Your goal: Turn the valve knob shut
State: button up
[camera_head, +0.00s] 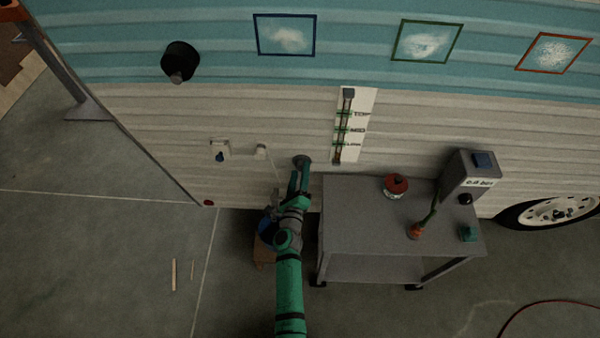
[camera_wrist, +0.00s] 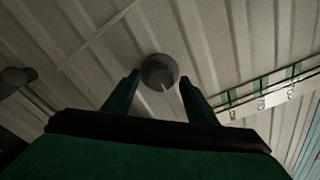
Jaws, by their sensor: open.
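A round grey valve knob (camera_head: 302,160) sits on the pale lower wall of the camper, at the end of my green arm. In the wrist view the knob (camera_wrist: 159,72) shows face-on, with a light pointer mark on it directed down and slightly right. My gripper (camera_wrist: 158,82) is open, with one finger on each side of the knob. A gap shows between each finger and the knob, so they look apart from it. In the head view my gripper (camera_head: 300,168) partly covers the area just below the knob.
A level gauge (camera_head: 353,127) is on the wall right of the knob. A grey cart (camera_head: 365,230) with a red-topped item (camera_head: 396,186) and a box (camera_head: 471,176) stands close to the right of my arm. The floor at left is mostly clear.

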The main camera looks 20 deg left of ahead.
jog(key=shift+w, duration=0.35)
jog(key=shift+a, duration=0.1)
jog(key=c, duration=1.1)
